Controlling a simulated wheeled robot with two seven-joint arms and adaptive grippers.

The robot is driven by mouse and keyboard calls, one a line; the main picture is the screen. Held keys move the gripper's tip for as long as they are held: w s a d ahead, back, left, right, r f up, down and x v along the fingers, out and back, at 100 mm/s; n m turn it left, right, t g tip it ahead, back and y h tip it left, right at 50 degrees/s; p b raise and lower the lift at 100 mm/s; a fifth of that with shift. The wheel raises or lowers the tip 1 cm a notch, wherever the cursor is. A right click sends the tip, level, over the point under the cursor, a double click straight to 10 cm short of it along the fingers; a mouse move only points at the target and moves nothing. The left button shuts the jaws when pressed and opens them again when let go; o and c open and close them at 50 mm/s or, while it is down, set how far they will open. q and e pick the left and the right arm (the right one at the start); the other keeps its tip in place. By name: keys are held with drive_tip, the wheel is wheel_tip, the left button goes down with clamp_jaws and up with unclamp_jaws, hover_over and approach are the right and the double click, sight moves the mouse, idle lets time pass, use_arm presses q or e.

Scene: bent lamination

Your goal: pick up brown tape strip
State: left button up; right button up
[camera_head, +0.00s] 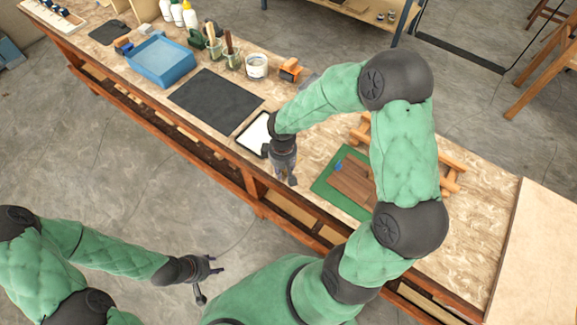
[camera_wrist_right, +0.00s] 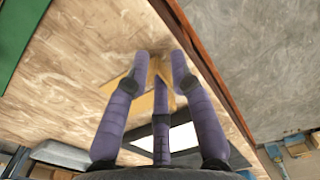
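The yellow-brown strip (camera_wrist_right: 135,92) shows in the right wrist view, between and behind the fingertips of my right gripper (camera_wrist_right: 162,72). It looks creased or bent, and its middle is partly covered by the purple fingers. The fingertips stand apart around it; contact cannot be made out. In the head view my right gripper (camera_head: 281,178) points down near the workbench's front edge, and I cannot make out the strip there. My left gripper (camera_head: 205,284) is open and empty, in front of the bench over the floor.
A black-rimmed white pad (camera_head: 252,136) lies beside my right gripper. A green mat (camera_head: 328,186) with brown wooden strips (camera_head: 352,181) lies to the right. A dark mat (camera_head: 214,100), blue tray (camera_head: 160,62), jars and white tub (camera_head: 257,66) stand further left along the bench.

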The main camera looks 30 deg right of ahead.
clamp_jaws()
